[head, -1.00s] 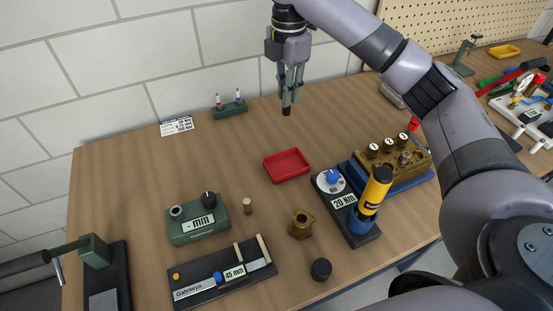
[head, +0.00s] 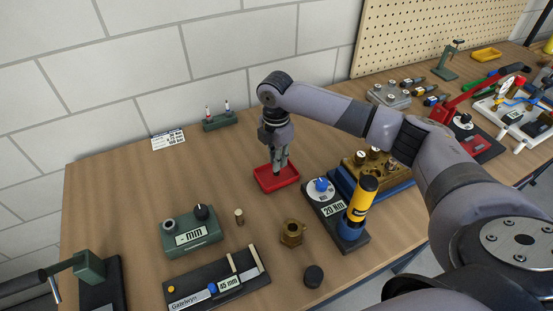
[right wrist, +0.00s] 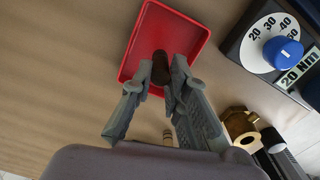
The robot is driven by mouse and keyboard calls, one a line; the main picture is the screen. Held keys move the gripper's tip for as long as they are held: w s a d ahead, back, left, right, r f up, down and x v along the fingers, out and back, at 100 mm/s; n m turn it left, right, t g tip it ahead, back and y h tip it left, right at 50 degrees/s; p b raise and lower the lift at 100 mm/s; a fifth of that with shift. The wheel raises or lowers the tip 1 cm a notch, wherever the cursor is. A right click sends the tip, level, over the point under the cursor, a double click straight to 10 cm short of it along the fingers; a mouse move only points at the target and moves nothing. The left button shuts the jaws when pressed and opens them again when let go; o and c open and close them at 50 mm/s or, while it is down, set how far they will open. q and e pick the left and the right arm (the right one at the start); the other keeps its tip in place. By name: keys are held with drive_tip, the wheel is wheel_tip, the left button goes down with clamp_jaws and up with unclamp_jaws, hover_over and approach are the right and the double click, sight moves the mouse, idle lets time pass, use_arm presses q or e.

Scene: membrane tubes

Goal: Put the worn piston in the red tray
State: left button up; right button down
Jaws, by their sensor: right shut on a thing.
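The red tray (head: 292,181) lies on the table in the middle of the head view and also shows in the right wrist view (right wrist: 188,25). My right gripper (head: 279,170) points down over the tray. In the right wrist view its fingertips (right wrist: 155,88) are shut on a small dark brown piston (right wrist: 160,66), which shows against the tray floor. I cannot tell whether the piston touches that floor, or see wear on it. My left gripper is not in view.
A brass part (head: 292,233) and a small tan peg (head: 239,216) stand nearer. The table left of the tray is clear.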

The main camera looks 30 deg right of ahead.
drive_tip(key=shift+f, duration=0.6)
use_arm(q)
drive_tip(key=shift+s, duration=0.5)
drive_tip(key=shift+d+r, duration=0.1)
use_arm(e)
drive_tip(key=c, duration=1.6)
unclamp_jaws()
drive_tip(key=shift+f, duration=0.15)
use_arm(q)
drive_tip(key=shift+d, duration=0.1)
use_arm(e)
drive_tip(key=shift+o, duration=0.2)
use_arm(q)
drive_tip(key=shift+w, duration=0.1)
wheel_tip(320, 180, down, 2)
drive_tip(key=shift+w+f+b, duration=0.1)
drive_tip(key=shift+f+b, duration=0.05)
drive_tip(key=shift+b, duration=1)
use_arm(e)
wheel_tip(320, 180, up, 12)
drive_tip(key=shift+r, duration=0.2)
